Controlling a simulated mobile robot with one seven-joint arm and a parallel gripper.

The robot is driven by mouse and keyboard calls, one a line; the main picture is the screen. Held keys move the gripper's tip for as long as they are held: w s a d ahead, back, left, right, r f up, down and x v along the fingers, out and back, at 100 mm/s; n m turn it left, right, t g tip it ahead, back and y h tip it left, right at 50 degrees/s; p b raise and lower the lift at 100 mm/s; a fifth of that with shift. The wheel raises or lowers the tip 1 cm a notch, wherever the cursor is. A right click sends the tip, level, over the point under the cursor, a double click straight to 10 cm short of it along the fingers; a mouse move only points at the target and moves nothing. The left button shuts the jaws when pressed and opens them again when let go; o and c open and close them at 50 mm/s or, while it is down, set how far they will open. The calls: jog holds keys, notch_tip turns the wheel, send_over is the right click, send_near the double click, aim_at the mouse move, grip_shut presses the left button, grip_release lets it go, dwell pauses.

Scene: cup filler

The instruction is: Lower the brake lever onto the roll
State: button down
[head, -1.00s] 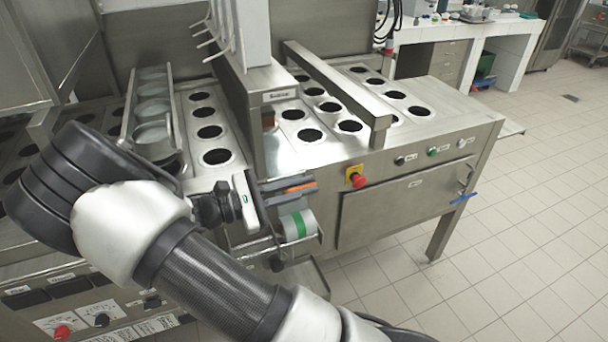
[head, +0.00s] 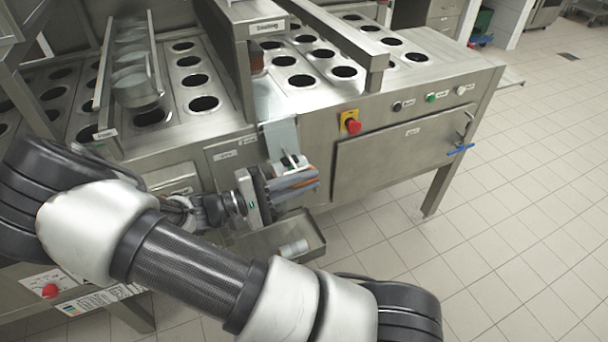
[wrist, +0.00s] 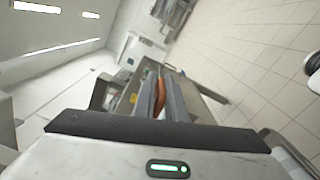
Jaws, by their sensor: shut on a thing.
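My gripper (head: 302,181) points right in front of the machine's front panel. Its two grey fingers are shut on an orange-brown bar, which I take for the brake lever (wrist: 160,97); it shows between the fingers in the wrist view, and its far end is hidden. The white roll (head: 289,163) is just behind and above the fingers in the head view, largely hidden by them. A pale strip of film (head: 281,138) rises from it to the machine. I cannot tell whether the lever touches the roll.
A metal tray (head: 262,246) below the gripper holds a small white cylinder (head: 293,248). The steel machine (head: 225,133) with rows of round holes stands behind. A red stop button (head: 353,126) is on its front. The tiled floor (head: 480,240) at the right is clear.

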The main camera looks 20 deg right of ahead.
jog(key=shift+f, duration=0.75)
jog(key=c, duration=1.8)
grip_release()
jog(key=shift+c, duration=0.2)
jog(key=shift+a, duration=0.1)
jog(key=shift+w+a, duration=0.1)
jog(key=shift+a, duration=0.2)
jog(key=a, duration=1.6)
jog(key=shift+s+a, duration=0.35)
jog(key=shift+d+r, duration=0.1)
jog(key=shift+r, duration=0.1)
